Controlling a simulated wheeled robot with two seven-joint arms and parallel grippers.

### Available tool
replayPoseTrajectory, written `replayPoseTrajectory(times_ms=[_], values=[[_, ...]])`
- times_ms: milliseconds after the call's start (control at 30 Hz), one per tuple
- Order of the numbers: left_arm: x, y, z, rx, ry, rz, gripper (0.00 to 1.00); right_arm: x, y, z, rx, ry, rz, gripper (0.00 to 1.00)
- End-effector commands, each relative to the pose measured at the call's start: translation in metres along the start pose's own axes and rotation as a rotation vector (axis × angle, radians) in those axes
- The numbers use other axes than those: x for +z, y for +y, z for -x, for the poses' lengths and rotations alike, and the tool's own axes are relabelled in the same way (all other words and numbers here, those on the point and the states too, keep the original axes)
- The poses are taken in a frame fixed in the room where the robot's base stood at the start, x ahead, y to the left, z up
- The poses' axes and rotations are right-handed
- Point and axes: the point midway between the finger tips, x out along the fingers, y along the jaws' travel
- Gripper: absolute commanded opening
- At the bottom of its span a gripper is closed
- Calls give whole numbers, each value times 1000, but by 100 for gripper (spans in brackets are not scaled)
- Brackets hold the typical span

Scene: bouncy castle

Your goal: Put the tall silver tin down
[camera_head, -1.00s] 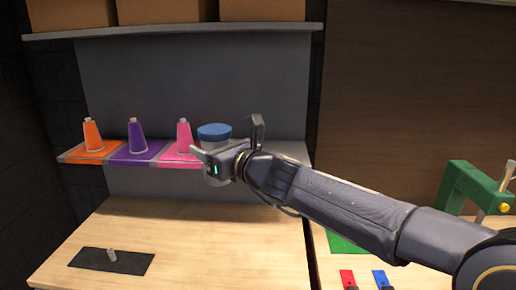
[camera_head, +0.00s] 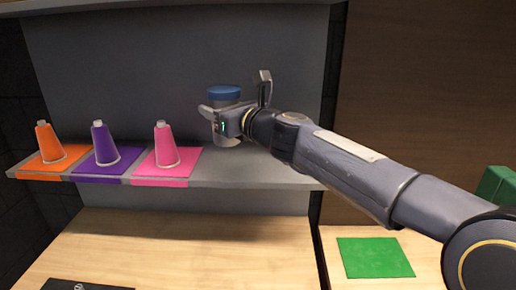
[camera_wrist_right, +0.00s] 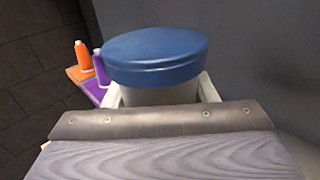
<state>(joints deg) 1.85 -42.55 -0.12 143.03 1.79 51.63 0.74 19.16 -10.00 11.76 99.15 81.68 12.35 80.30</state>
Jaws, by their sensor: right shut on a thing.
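The tall silver tin (camera_head: 226,131) has a blue lid (camera_head: 224,92) and stands upright in my right gripper (camera_head: 222,116). The gripper is shut around its body. The tin is at the grey shelf (camera_head: 240,176), to the right of the pink cone; I cannot tell whether its base touches the shelf. In the right wrist view the blue lid (camera_wrist_right: 155,55) fills the upper middle, with a finger on each side of the tin below it. My left gripper is not in view.
Orange (camera_head: 48,143), purple (camera_head: 104,145) and pink (camera_head: 166,146) cones stand on matching mats on the shelf's left. The shelf right of the pink mat is bare. A green mat (camera_head: 375,257) lies on the wooden table (camera_head: 190,250) below, near a green object (camera_head: 496,184).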

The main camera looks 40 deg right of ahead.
Motion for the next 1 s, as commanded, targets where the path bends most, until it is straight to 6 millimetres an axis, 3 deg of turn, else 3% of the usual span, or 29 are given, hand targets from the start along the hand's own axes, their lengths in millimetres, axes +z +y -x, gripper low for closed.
replayPoseTrajectory(times_ms=[267, 433, 767, 1000], values=[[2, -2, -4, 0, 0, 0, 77, -31, -69, -5, -6, 3, -3, 22], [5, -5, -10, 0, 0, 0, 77, -63, -94, -7, -2, 3, -3, 22], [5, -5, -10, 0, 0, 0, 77, -90, -117, -8, -2, 2, -3, 22], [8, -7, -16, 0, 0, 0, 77, -120, -116, -8, 1, 0, -2, 22]])
